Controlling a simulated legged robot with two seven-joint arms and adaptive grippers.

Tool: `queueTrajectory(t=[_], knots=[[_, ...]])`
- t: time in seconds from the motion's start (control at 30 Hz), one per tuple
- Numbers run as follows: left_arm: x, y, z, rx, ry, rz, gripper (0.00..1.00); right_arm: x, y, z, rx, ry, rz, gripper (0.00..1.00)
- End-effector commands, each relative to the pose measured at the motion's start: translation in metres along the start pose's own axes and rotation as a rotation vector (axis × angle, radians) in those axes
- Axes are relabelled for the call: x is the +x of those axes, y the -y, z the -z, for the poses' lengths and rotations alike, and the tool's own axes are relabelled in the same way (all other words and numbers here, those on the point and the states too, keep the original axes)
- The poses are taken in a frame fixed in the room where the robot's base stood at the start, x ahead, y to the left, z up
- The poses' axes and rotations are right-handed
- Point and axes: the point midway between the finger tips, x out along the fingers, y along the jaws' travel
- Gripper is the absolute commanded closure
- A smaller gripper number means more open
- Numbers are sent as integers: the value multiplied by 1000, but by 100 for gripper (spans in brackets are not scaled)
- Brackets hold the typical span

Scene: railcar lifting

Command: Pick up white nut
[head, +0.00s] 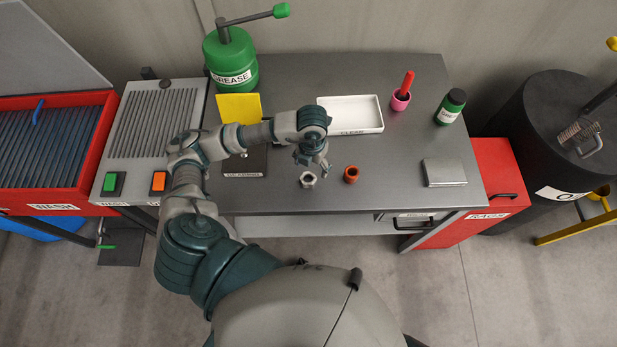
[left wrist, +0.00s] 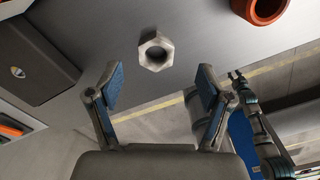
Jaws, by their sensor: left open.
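The white nut (head: 308,179) lies on the grey workbench near its front edge. In the left wrist view the nut (left wrist: 156,52) is a pale hexagonal ring with a dark hole, lying beyond the fingertips and between their lines. My left gripper (head: 313,158) is above the bench, just behind the nut in the head view. Its two blue-padded fingers (left wrist: 160,86) are apart with nothing between them. My right gripper cannot be made out in the head view.
An orange ring (head: 351,174) lies right of the nut. A white tray (head: 370,114), a pink cup (head: 400,101), a dark green bottle (head: 451,106) and a silver box (head: 444,172) stand on the bench (head: 405,150). A green grease can (head: 231,62) stands at the back left.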

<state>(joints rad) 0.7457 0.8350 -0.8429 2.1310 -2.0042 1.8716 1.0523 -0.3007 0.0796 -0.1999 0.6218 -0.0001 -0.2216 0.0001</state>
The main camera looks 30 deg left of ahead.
Motion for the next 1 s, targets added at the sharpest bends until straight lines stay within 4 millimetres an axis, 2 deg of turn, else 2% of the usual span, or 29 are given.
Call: queueTrajectory(t=[0.27,0.5,0.8,1.0], knots=[[24,-2,5,0,-2,-1,21,-4,0,1,0,-1,0,60],[59,-6,10,0,-1,-1,21,-8,0,2,0,-2,0,60],[66,-6,9,1,1,0,21,-8,0,2,0,-2,0,60],[65,-6,9,1,1,0,71,-8,0,2,0,-2,0,60]])
